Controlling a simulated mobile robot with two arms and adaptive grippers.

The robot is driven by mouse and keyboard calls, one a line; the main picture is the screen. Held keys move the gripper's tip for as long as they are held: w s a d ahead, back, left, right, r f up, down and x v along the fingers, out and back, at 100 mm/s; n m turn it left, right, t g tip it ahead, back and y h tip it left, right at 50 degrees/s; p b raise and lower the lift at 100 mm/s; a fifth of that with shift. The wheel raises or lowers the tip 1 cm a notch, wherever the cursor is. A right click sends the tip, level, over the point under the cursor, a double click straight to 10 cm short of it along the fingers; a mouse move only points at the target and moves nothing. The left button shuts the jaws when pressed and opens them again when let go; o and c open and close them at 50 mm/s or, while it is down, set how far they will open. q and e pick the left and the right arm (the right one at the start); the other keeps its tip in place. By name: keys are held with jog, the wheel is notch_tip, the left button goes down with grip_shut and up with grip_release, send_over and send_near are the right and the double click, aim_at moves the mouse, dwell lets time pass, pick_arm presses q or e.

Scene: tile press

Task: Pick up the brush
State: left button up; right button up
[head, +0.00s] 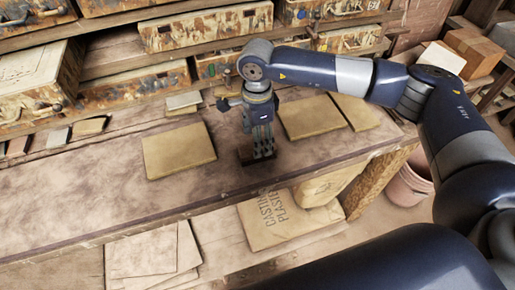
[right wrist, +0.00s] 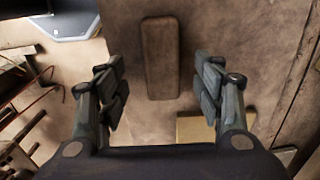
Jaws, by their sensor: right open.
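The brush, a dark brown oblong block with rounded edges (right wrist: 161,58), lies on the worktable (head: 100,195). In the head view only its dark ends show around the fingertips, such as the left end (head: 243,156). My right gripper (head: 262,153) points down over it. In the right wrist view my right gripper (right wrist: 160,88) is open, with one finger on each side of the brush's line and gaps to both. Whether the fingertips are down at the brush's height is hard to tell. My left gripper is in neither view.
A tan tile (head: 178,151) lies left of the gripper and another (head: 314,117) lies right. Shelves with patterned boxes (head: 205,30) stand behind the table. A sack marked casting plaster (head: 275,220) lies below the front edge. A pink bucket (head: 410,185) stands at right.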

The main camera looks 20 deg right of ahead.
jog(key=shift+f+p, duration=0.35)
notch_tip(320, 180, down, 4)
jog(key=shift+w+d+f+p, duration=0.1)
jog(key=shift+f+p, duration=0.05)
jog(key=shift+p, duration=0.85)
jog(key=shift+f, duration=0.2)
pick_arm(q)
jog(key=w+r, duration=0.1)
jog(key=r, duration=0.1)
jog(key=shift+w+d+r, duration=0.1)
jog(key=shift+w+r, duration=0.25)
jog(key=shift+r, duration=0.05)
pick_arm(e)
jog(key=c, duration=1.2)
